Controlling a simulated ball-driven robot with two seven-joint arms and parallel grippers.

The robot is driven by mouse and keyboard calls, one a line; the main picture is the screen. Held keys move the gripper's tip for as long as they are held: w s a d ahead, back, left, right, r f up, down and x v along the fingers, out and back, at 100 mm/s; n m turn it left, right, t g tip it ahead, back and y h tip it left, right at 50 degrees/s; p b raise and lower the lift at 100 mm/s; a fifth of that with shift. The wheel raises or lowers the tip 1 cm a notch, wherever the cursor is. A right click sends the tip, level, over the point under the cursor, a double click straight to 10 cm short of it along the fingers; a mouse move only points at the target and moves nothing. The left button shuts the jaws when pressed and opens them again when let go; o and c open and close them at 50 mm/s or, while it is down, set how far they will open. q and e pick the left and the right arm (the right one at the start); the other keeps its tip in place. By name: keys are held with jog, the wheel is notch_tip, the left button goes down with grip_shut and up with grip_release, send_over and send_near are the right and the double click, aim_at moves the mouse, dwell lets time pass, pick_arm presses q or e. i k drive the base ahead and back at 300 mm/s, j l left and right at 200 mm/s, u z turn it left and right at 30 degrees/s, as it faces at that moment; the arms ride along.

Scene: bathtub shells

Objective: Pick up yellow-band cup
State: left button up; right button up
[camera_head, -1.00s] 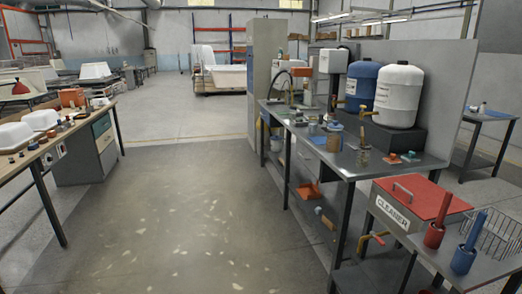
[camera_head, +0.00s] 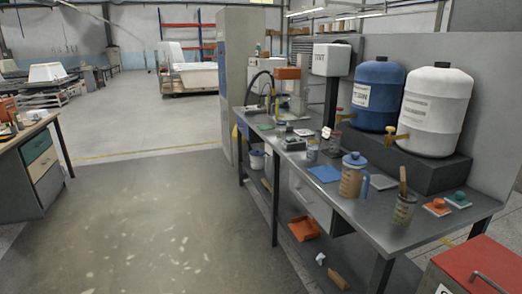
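No cup with a clear yellow band can be made out. Several vessels stand on the grey metal bench (camera_head: 385,228) at right. A brownish jug (camera_head: 351,184) with a blue lid and blue handle stands near its front edge. A small cup (camera_head: 312,152) and a reddish jar (camera_head: 335,143) stand farther back; their bands are too small to tell. A jar (camera_head: 403,211) with brush handles stands nearer, to the right. Neither of my grippers is in view.
A blue drum (camera_head: 378,95) and a white drum (camera_head: 436,110) sit on a dark block behind the jug. A blue cloth (camera_head: 325,173) lies on the bench. A red-lidded box (camera_head: 480,264) is at bottom right. The floor (camera_head: 150,215) left of the bench is clear.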

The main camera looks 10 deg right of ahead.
aim_at(312, 145)
jog(key=i+j, duration=0.1)
jog(key=i, duration=0.95)
jog(key=i+l+z, duration=0.1)
jog(key=i+z, duration=0.15)
jog(key=z, duration=0.15)
jog(key=i+z, duration=0.4)
jog(key=i+j+z, duration=0.1)
jog(key=z, duration=0.3)
